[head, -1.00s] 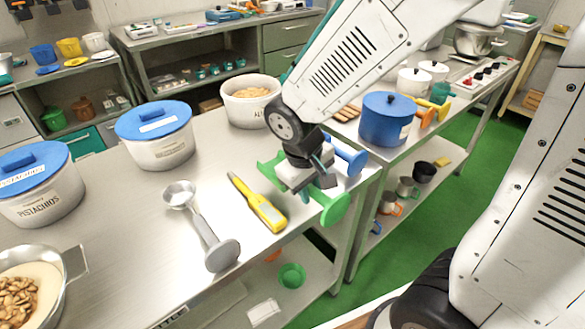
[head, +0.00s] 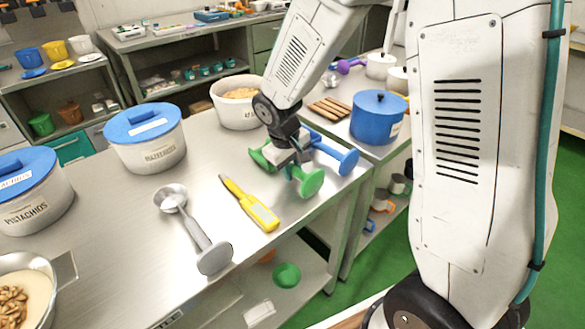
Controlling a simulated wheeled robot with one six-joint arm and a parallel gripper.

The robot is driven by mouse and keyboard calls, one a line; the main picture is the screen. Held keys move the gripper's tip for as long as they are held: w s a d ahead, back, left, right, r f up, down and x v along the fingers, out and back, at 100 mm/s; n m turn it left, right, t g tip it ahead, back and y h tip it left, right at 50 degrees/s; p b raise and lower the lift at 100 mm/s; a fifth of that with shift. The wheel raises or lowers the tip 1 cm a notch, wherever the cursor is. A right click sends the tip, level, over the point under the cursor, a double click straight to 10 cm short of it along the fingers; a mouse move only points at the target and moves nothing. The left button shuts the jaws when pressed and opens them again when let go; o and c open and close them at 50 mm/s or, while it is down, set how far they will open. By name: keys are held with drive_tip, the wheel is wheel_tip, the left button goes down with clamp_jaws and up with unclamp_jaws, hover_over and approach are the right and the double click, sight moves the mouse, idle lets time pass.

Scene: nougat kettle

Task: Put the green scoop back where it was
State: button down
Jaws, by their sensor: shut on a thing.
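My gripper (head: 290,156) points down over the far right part of the metal table, shut on the green scoop (head: 308,183). The scoop's handle is mostly hidden by the jaws; its round end shows toward the front and its other end shows at the left of the jaws. The scoop is at or just above the table top; I cannot tell whether it touches. A blue scoop (head: 343,160) lies close behind and to the right of it, near the table's right edge.
A yellow tool (head: 251,205) and a grey scoop (head: 198,232) lie to the left on the table (head: 110,255). A white tub (head: 236,112) stands behind the gripper. Blue-lidded tubs (head: 146,138) stand further left. A blue pot (head: 378,118) stands on the counter at right.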

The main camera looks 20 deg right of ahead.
drive_tip(key=c, duration=1.2)
unclamp_jaws()
drive_tip(key=shift+f, duration=0.1)
drive_tip(key=shift+c, duration=0.2)
drive_tip(key=w+v, duration=0.1)
drive_tip(key=v, duration=1.1)
drive_tip(key=s+d+r+m+y, duration=0.1)
drive_tip(key=s+r, duration=0.3)
drive_tip(key=s, duration=0.9)
drive_tip(key=s+d+r+m+y, duration=0.1)
drive_tip(key=s+d+r+m, duration=0.1)
drive_tip(key=s, duration=1.1)
wheel_tip(320, 180, up, 2)
drive_tip(key=shift+s+d+r+m, duration=0.1)
drive_tip(key=shift+s+d+m, duration=0.25)
drive_tip(key=shift+d, duration=0.4)
